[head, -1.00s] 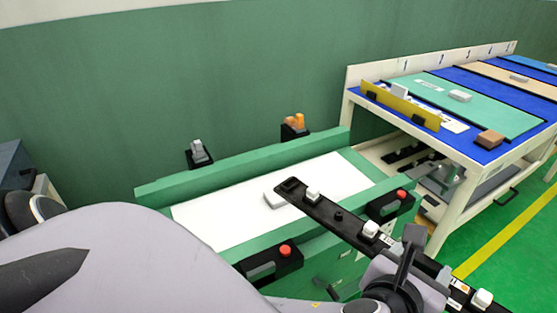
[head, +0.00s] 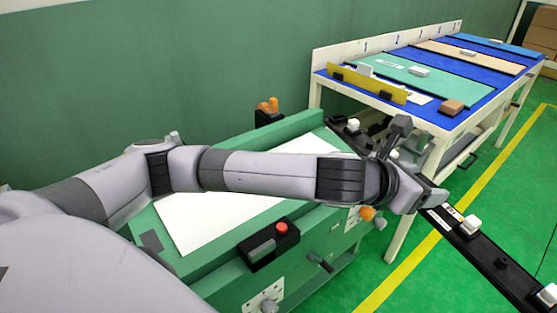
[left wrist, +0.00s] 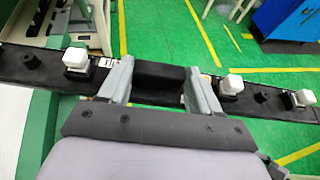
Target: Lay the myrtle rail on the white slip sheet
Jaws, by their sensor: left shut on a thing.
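My left gripper (head: 424,190) is shut on the middle of a long, near-black rail (head: 497,258) with several white clips. In the left wrist view the gripper (left wrist: 160,78) spans the rail (left wrist: 35,68), which lies crosswise between its fingers, with green floor behind. The rail is held in the air, its near end over the floor and its far part partly hidden by my arm. The white slip sheet (head: 205,222) lies flat on a green bench, left of the gripper and partly covered by my arm. My right gripper is not in view.
The green bench (head: 215,283) has raised side walls and a black box with a red button (head: 281,228). An orange fixture (head: 267,106) stands at its back. A blue-topped table (head: 475,112) with a yellow rail (head: 365,83) stands behind. Floor at right is open.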

